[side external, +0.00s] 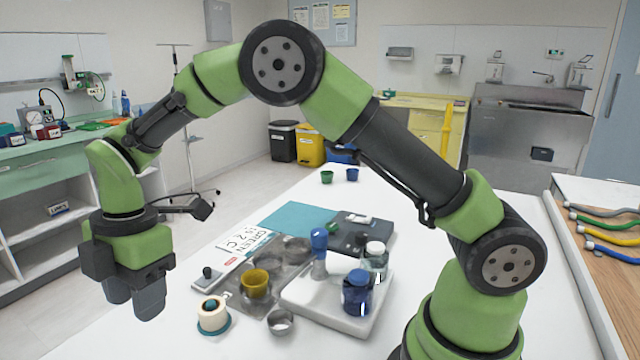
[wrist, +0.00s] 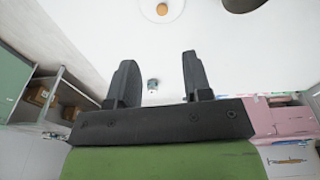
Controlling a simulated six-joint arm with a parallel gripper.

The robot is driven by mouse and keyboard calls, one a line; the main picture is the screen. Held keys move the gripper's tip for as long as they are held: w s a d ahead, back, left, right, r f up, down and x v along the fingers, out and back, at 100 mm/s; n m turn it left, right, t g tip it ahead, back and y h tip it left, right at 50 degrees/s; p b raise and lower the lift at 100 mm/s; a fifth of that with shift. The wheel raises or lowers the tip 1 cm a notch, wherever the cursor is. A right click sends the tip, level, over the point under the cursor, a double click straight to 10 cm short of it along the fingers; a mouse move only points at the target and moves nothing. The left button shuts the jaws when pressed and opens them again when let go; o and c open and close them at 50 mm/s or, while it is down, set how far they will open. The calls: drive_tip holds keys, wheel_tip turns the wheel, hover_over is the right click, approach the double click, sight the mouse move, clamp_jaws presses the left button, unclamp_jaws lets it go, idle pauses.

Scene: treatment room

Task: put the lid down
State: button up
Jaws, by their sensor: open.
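My gripper (side external: 134,298) points down at the left of the side external view, clear of the things on the table. Its two fingers stand apart with nothing between them; the wrist view also shows the gap (wrist: 156,62). No piece is plainly the loose lid. A clear jar with a white top (side external: 375,252) and a blue jar (side external: 357,294) stand on the white tray (side external: 336,321). In the wrist view a pale disc with an orange middle (wrist: 162,9) is cut by the top edge; I cannot tell what it is.
A yellow cup (side external: 255,283), a small metal bowl (side external: 280,321) and a cream ring-shaped piece (side external: 212,311) stand near the gripper's side of the table. A blue-topped piece (side external: 319,240) rises from the tray. The table (side external: 452,188) has free room at the back.

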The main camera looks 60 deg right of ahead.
drive_tip(key=s+d+r+m+t, duration=0.2)
drive_tip(key=s+d+r+m, duration=0.25)
drive_tip(key=r+m, duration=0.2)
drive_tip(key=s+d+r+m+t, duration=0.2)
drive_tip(key=s+d+r+m, duration=0.25)
drive_tip(key=r, duration=0.35)
drive_tip(key=s+d+m+t, duration=0.3)
drive_tip(key=s+d+m, duration=0.1)
drive_tip(key=s+m, duration=0.7)
drive_tip(key=shift+s+r+m, duration=0.2)
drive_tip(key=shift+s+m, duration=0.2)
drive_tip(key=shift+s, duration=0.65)
